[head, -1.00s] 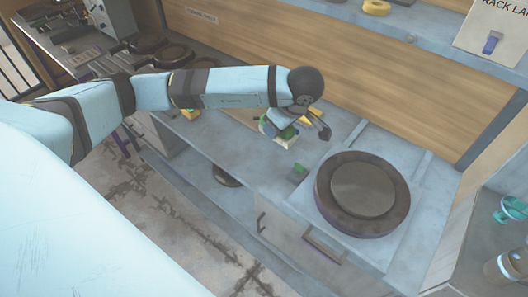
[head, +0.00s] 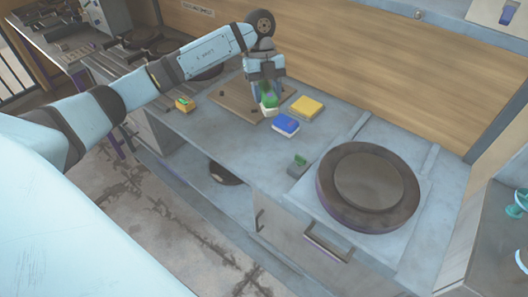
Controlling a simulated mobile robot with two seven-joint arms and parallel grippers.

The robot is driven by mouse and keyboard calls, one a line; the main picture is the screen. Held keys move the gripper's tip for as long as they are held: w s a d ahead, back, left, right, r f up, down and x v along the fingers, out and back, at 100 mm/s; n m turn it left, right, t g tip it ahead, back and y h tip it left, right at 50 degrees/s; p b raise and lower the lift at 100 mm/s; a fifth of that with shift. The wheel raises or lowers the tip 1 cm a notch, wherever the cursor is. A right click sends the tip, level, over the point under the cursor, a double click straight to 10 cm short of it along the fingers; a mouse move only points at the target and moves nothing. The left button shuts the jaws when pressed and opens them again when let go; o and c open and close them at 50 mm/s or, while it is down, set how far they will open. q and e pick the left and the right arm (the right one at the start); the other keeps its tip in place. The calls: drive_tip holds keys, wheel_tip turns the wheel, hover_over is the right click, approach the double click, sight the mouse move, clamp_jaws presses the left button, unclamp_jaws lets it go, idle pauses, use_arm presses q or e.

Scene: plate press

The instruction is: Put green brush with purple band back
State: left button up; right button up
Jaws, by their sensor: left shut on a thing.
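My left gripper (head: 267,86) points down and is shut on a green brush (head: 269,101) with a pale lower end. It holds the brush over the right part of a brown board (head: 230,105) on the counter. I cannot make out a purple band on it, and the fingers hide its top. I cannot tell whether its lower end touches the board or hangs just above it. My right gripper is not in view.
A blue block (head: 286,124) and a yellow block (head: 306,107) lie right of the board. An orange-and-green block (head: 185,104) lies left. A small green-topped item (head: 298,164) stands by the round press plate (head: 368,187). Counter in front of the board is clear.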

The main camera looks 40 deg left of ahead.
use_arm(q)
drive_tip(key=n, duration=0.1)
drive_tip(key=n+t, duration=0.1)
drive_tip(key=a+n+b, duration=0.1)
drive_tip(key=n, duration=0.1)
drive_tip(key=shift+w+f+h, duration=0.1)
drive_tip(key=shift+w+h, duration=0.15)
drive_tip(key=shift+h, duration=0.15)
drive_tip(key=shift+w+a+n+t, duration=0.15)
drive_tip(key=shift+n+t, duration=0.15)
drive_tip(key=shift+n, duration=0.3)
drive_tip(key=shift+w+a+n+t, duration=0.15)
drive_tip(key=shift+n+t, duration=0.15)
drive_tip(key=shift+n, duration=0.6)
wheel_tip(320, 180, down, 20)
drive_tip(key=shift+r, duration=0.2)
drive_tip(key=o, duration=0.9)
